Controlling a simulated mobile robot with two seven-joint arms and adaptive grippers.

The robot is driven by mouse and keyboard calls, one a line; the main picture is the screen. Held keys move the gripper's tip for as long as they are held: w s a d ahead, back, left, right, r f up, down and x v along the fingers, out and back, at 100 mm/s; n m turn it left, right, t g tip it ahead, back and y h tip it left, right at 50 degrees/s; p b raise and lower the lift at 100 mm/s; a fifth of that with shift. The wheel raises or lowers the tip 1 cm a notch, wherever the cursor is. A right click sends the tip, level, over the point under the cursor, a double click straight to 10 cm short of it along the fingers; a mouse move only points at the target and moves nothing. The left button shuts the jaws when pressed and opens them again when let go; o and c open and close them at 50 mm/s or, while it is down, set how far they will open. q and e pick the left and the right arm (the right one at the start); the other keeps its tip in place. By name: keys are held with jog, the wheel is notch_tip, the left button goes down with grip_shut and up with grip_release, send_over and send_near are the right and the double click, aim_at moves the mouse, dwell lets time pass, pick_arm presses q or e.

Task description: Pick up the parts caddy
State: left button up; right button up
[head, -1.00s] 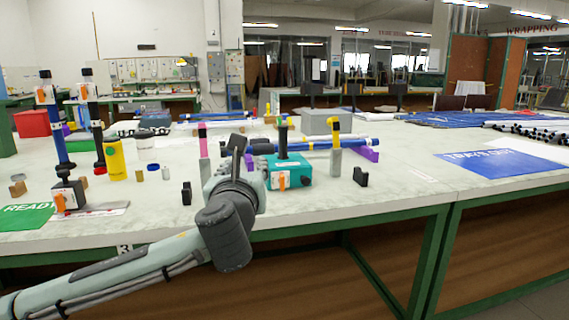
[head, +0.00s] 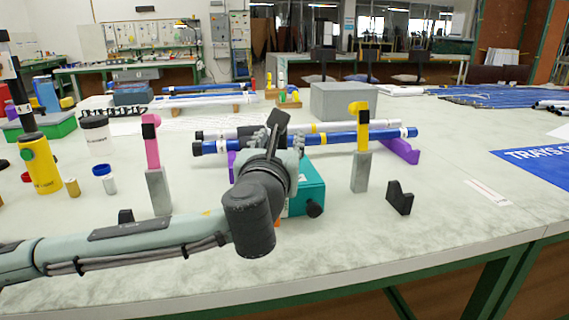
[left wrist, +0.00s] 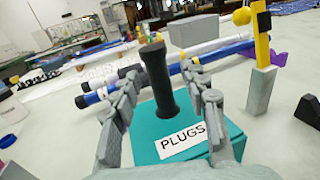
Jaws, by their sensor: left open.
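The parts caddy is a teal box (head: 311,182) on the table, mostly hidden behind my left arm in the head view. In the left wrist view the teal caddy (left wrist: 222,133) carries a white PLUGS label and an upright black handle (left wrist: 157,78). My left gripper (head: 277,140) is over the caddy. In the left wrist view its open fingers (left wrist: 160,83) stand on either side of the handle, with gaps showing. My right gripper is in neither view.
Blue and white rods (head: 335,138) lie on purple supports just behind the caddy. A pink-topped post (head: 158,185) stands left, and a yellow-topped post (head: 361,165) and black block (head: 399,197) stand right. A grey box (head: 343,101) is farther back.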

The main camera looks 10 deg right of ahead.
pick_arm(q)
jog(key=x, duration=0.7)
jog(key=shift+w+r, duration=0.25)
jog(key=shift+w, duration=0.05)
grip_shut()
